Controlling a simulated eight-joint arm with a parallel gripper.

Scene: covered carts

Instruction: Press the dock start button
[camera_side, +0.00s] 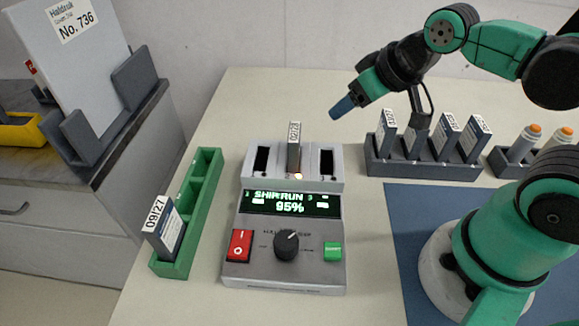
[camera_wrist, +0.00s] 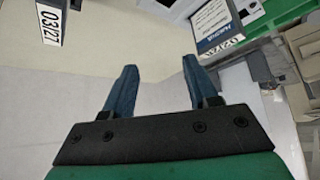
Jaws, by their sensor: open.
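The grey dock (camera_side: 304,276) sits on the table in the side view. Its lit display (camera_side: 291,204) reads 95%, with less clear text above. Its front panel has a green button (camera_side: 333,251) at the right, a dark knob (camera_side: 286,246) in the middle and a red rocker switch (camera_side: 239,245) at the left. A labelled cartridge (camera_side: 294,150) stands in the dock's middle slot; the outer two slots look empty. My gripper (camera_side: 342,107) is raised behind and right of the dock, apart from it. In the wrist view its blue fingers (camera_wrist: 158,70) are spread and empty.
A green tray (camera_side: 183,253) with a 09/27 cartridge (camera_side: 165,228) lies left of the dock. A dark rack (camera_side: 426,167) of several cartridges stands right, beside a holder with orange-tipped cylinders (camera_side: 524,143). A blue mat (camera_side: 402,240) lies right. A cabinet (camera_side: 100,215) stands left.

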